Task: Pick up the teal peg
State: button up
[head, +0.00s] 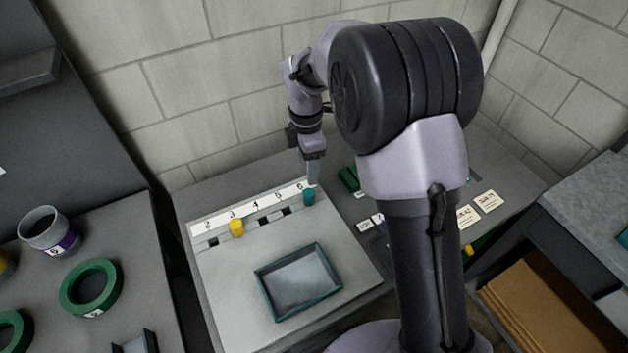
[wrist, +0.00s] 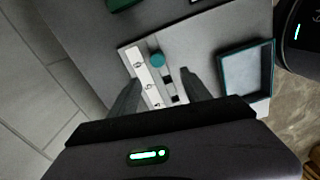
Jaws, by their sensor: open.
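The teal peg (head: 309,197) stands upright in the board (head: 222,285), by the number 6 of the white strip (head: 215,220). In the wrist view the teal peg (wrist: 157,59) shows as a round top just ahead of the fingertips, roughly between their lines. My gripper (head: 314,182) is just above and behind the peg in the head view, fingers pointing down. In the wrist view my gripper (wrist: 160,77) has its two fingers spread apart with nothing between them. I cannot tell whether a finger touches the peg.
A yellow peg (head: 236,228) stands by number 3, with dark empty slots in the row. A teal-rimmed tray (head: 263,297) lies on the board in front. A green block (head: 348,178) is right of my gripper. A block wall (head: 190,110) rises close behind.

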aim_at(309, 192)
notch_tip(309, 192, down, 8)
jog(key=shift+b, duration=1.1)
jog(key=f, duration=0.1)
jog(key=f+b, duration=0.1)
jog(key=f, duration=0.1)
jog(key=f+b, duration=0.1)
jog(key=f, duration=0.1)
jog(key=shift+w+d+f, duration=0.1)
jog(key=shift+w+f, duration=0.05)
jog(key=shift+w, duration=0.25)
jog(key=shift+c, duration=1.1)
grip_shut()
